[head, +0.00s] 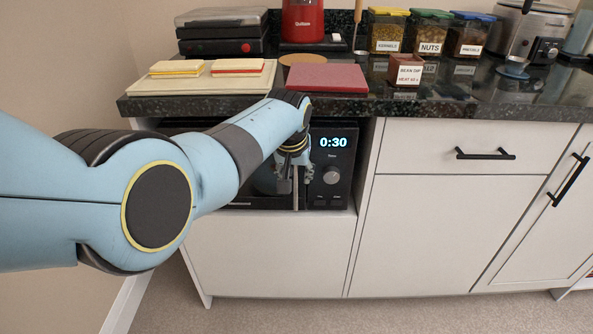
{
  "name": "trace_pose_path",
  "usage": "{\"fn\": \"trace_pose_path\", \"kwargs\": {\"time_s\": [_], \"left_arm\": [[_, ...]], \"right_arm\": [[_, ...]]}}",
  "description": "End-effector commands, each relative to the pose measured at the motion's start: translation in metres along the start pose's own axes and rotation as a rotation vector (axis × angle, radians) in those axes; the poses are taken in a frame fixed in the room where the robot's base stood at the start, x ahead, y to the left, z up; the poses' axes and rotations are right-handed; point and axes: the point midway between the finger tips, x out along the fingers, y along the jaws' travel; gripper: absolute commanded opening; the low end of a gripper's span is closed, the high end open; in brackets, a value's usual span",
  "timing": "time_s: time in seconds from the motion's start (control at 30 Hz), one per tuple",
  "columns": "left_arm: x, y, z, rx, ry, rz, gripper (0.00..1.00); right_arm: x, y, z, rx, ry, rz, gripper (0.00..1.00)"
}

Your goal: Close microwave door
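The black microwave (335,160) sits in an open bay under the counter. Its control panel shows 0:30 in blue above a round knob. My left arm covers much of the microwave's front, so I cannot tell whether the door is fully shut or slightly ajar. A pale vertical bar (296,190), apparently the door handle, shows at the door's right side, beside the panel. My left gripper (287,186) is in front of the door, close to this bar. Its fingers are small and partly hidden, so contact and opening are unclear. My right gripper is out of view.
Above is a dark stone counter (450,98) with cutting boards, a bean dip box (405,70), several labelled jars and a slow cooker (520,28). White cabinets with black handles stand to the right. The floor (400,315) in front is clear.

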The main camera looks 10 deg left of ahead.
Motion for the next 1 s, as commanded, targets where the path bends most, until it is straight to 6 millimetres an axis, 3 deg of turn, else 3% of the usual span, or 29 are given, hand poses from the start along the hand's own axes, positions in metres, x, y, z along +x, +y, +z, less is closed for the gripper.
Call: {"fn": "trace_pose_path", "kwargs": {"time_s": [0.6,1.0], "left_arm": [[-0.069,0.002,-0.001,0.001,0.002,0.002,0.34],[-0.072,0.001,0.001,0.001,-0.001,0.001,0.34]], "right_arm": [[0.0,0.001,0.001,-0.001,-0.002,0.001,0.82],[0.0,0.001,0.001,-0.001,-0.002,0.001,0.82]]}}
